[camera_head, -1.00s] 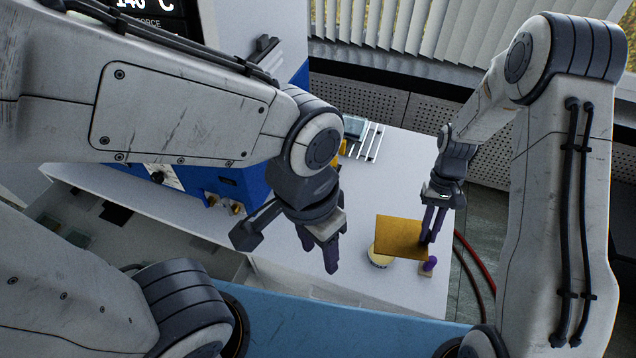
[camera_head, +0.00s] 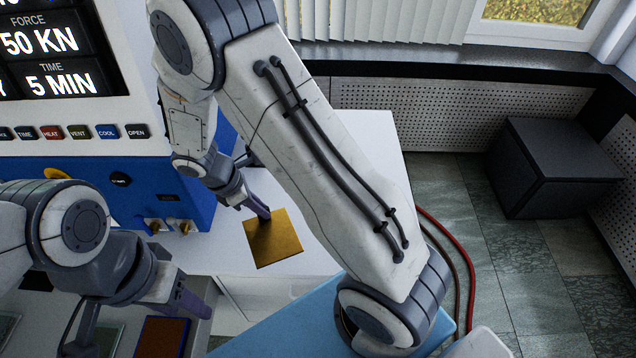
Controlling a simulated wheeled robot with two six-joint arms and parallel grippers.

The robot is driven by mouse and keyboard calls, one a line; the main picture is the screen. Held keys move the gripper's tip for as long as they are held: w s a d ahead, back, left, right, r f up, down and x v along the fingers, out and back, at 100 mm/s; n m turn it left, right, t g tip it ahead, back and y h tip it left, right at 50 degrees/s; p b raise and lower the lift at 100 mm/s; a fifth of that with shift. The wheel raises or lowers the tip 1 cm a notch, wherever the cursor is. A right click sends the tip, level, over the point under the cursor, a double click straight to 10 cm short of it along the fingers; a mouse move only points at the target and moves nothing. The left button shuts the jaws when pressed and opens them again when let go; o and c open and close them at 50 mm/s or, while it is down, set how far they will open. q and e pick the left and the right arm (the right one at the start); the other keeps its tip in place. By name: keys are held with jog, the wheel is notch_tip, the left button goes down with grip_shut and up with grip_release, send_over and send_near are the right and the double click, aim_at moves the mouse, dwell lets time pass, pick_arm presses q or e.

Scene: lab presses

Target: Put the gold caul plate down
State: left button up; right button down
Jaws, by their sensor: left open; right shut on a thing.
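The gold caul plate (camera_head: 283,236) is a square, flat, shiny plate near the middle of the head view. My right gripper (camera_head: 262,213) is shut on its upper left part. The plate appears over the white bench top (camera_head: 318,262), near its front edge; I cannot tell whether it touches the bench. My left gripper (camera_head: 150,312) is open and empty at the lower left, in front of the bench, with one purple finger clearly showing. My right forearm hides much of the bench to the right of the plate.
The blue and white press (camera_head: 115,120) with its display stands at the left. A brown-orange square with a dark blue border (camera_head: 163,337) lies low by my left gripper. A dark box (camera_head: 553,168) stands on the floor at right. Red hoses (camera_head: 455,238) run beside the bench.

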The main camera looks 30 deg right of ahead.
jog(key=a+f+n+t+y+b, duration=0.2)
jog(key=a+n+t+b, duration=0.45)
jog(key=n, duration=0.65)
jog(key=shift+g, duration=0.95)
jog(key=w+d+f, duration=0.4)
jog(key=w+f, duration=0.1)
jog(key=w+d+f+p, duration=0.1)
jog(key=w+d+f, duration=0.1)
jog(key=w, duration=0.1)
jog(key=shift+d+f, duration=0.15)
jog(key=shift+d, duration=0.1)
pick_arm(q)
notch_tip(320, 180, down, 9)
jog(key=b, duration=0.2)
jog(key=shift+f, duration=0.15)
pick_arm(e)
jog(key=shift+f, duration=1.95)
pick_arm(q)
jog(key=shift+d+f, duration=0.1)
pick_arm(e)
jog(key=shift+f, duration=0.1)
jog(key=c, duration=1.3)
grip_release()
jog(key=shift+f+b, duration=0.15)
jog(key=shift+b, duration=0.15)
jog(key=o, duration=0.4)
